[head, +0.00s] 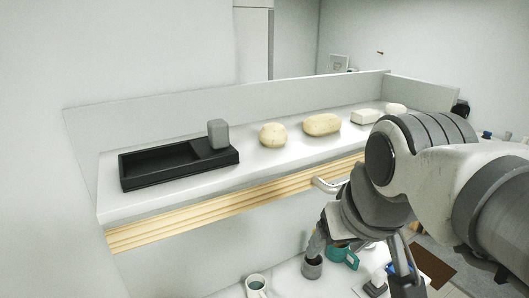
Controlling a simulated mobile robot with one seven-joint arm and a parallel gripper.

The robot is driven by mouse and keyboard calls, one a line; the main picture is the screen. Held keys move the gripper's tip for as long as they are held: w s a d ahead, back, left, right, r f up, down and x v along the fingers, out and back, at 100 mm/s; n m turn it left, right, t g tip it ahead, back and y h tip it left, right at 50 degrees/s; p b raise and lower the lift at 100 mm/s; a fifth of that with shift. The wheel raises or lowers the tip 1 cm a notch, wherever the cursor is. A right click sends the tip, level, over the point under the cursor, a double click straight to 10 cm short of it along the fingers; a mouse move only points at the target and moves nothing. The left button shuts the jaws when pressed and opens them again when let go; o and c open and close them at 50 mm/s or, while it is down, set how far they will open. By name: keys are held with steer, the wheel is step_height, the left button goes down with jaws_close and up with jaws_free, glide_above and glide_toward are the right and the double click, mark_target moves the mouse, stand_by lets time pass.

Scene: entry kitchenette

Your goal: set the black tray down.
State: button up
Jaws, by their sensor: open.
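The black tray (150,180) lies flat on the white shelf (255,165), near its left end. It is a long shallow tray with a recess on its left part. A small grey block (218,134) stands upright on its right part. My gripper (403,272) is at the lower right, below the shelf and well apart from the tray. It is open. Its fingertips are partly cut off by the bottom edge, and my arm hides part of that area.
Two rounded cream objects (322,124) and a pale block (365,117) sit along the shelf right of the tray. A low back wall and a wooden front edge (230,203) bound the shelf. Below are a white mug (256,287) and a teal mug (342,255).

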steer(key=shift+m, duration=0.3)
steer(key=s+f, duration=0.2)
steer(key=f, duration=0.1)
steer(key=d+f, duration=0.1)
steer(key=shift+s+d+f, duration=0.1)
steer(key=shift+s+f, duration=0.25)
steer(key=shift+s, duration=0.05)
step_height(320, 180, down, 6)
steer(key=b, duration=0.6)
steer(key=shift+f, duration=0.2)
steer(key=c, duration=0.4)
steer(key=shift+o, duration=0.2)
steer(key=shift+d, duration=0.1)
steer(key=shift+d, duration=0.1)
